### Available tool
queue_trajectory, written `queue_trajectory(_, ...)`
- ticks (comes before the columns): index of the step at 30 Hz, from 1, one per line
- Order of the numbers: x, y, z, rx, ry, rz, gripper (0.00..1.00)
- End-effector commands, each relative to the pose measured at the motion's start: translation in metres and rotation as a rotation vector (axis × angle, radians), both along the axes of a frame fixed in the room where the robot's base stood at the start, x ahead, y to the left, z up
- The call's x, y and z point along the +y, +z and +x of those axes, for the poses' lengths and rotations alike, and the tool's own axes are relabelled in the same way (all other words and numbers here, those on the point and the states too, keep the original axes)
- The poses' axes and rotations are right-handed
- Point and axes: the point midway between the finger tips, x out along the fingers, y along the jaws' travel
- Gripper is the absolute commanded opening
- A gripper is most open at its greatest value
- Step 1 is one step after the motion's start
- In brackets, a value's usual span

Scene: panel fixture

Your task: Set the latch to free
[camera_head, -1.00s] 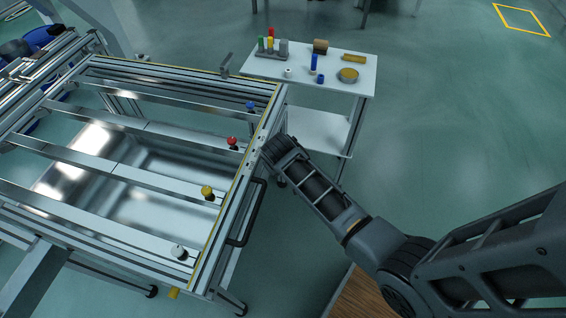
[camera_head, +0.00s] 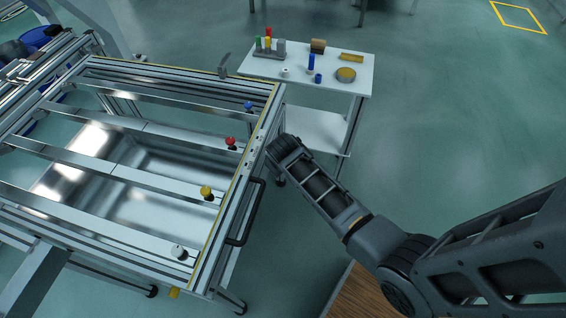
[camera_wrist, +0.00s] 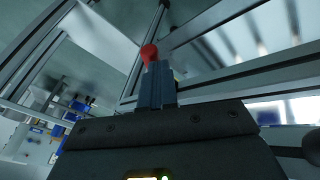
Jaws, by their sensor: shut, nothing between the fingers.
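A metal-framed panel fixture (camera_head: 233,203) fills the left of the head view. On its crossbars stand a blue knob (camera_head: 248,106), a red knob (camera_head: 230,141), a yellow knob (camera_head: 206,191) and a white knob (camera_head: 179,252). A grey lever (camera_head: 224,63) stands up at the far edge. I cannot tell which part is the latch. In the head view my wrist is beside the fixture's right rail and the fingers are hidden. In the wrist view my gripper (camera_wrist: 157,72) is shut and empty, with the red knob (camera_wrist: 149,52) showing just past its fingertips; contact is unclear.
A black handle (camera_head: 247,212) sticks out from the fixture's right side. A white side table (camera_head: 300,92) with blocks, cylinders and a round tin (camera_head: 345,74) stands behind. The floor to the right is open.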

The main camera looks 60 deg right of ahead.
Motion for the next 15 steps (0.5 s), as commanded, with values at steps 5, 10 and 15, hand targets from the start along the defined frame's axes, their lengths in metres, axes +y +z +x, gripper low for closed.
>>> queue_trajectory(5,-0.003,0.000,-0.003,0.002,0.029,0.000,0.00)
queue_trajectory(10,-0.008,0.001,-0.005,0.002,0.087,0.000,0.00)
queue_trajectory(15,-0.016,0.002,-0.008,0.001,0.196,0.000,0.00)
